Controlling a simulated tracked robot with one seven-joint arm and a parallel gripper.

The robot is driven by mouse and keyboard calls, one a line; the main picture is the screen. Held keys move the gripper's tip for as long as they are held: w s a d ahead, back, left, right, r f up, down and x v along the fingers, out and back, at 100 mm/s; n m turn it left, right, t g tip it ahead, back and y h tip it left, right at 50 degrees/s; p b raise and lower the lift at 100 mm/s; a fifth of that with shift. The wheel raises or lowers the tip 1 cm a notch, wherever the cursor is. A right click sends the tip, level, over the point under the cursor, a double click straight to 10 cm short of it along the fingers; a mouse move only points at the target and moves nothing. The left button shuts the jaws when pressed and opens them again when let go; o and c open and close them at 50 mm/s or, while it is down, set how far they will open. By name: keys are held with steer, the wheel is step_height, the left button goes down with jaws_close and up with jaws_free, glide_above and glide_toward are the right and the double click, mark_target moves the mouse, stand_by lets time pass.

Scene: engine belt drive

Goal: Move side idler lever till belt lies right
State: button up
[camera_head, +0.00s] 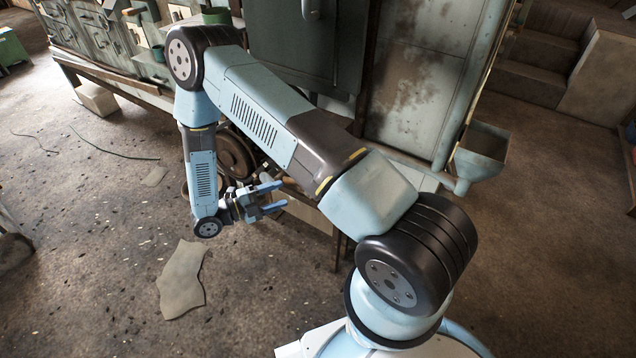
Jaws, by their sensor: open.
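My gripper (274,197) is left of centre, low down, at the end of my bent blue and black arm. Its two blue fingers point right and are apart, with nothing seen between them. Just behind it, at the foot of the machine, is a dark round wheel or pulley (233,155), partly covered by my arm. The fingertips are close to the pale box-like part beside the wheel; whether they touch it I cannot tell. The side idler lever and the belt cannot be made out, as my arm covers much of that area.
Green cabinets on a bench (105,45) stand at the back left. A rusty panel (415,75) and a funnel-shaped bin (482,150) are at the right. A flat sheet (184,278) and a thin cable (110,150) lie on the floor. The floor at front left is mostly clear.

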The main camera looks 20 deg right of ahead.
steer(key=w+d, duration=0.1)
steer(key=d, duration=1.2)
steer(key=shift+w+d+f+n, duration=0.15)
steer(key=shift+d+f+n, duration=0.15)
steer(key=shift+f, duration=0.1)
steer(key=shift+c, duration=0.2)
jaws_close()
